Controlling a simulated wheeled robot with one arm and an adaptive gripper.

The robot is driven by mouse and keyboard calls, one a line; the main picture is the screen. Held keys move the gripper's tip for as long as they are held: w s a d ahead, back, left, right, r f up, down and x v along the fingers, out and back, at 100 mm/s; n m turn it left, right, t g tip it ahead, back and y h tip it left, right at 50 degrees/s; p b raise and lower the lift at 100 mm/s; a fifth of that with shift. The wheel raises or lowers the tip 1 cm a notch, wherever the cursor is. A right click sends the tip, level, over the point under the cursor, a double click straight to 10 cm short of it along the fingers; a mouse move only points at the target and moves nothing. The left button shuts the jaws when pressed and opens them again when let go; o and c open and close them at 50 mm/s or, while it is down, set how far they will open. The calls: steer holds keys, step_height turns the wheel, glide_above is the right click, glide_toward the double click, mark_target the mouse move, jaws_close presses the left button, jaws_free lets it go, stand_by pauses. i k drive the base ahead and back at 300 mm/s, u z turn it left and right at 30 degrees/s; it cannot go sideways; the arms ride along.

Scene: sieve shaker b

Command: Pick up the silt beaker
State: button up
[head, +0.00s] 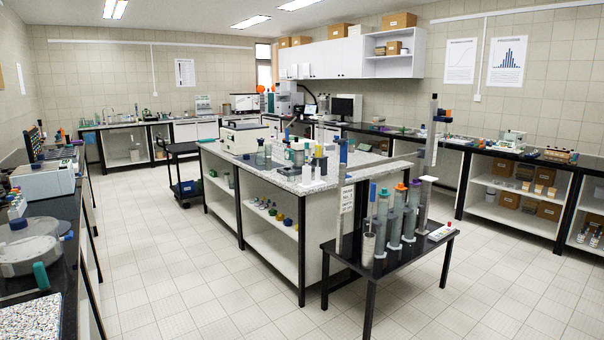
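No beaker can be told as the silt beaker for certain at this size. A pale, cup-like vessel (368,247) stands on the black side table (400,262), at the left front of several tall cylinders with coloured tops (395,228). Small vessels and bottles (318,150) also stand close together on the speckled top of the central island, too small to tell apart. My gripper is not in view.
The central island (272,214) has open shelves with small coloured items. A black trolley (186,180) stands behind its left end. Counters line the walls; the left counter (70,215) holds a round device. The tiled floor (180,265) is clear between left counter and island.

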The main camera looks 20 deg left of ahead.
mark_target(291, 174)
steer(key=i, duration=1.05)
steer(key=u, duration=2)
steer(key=i, duration=4.5)
steer(key=z, duration=1.3)
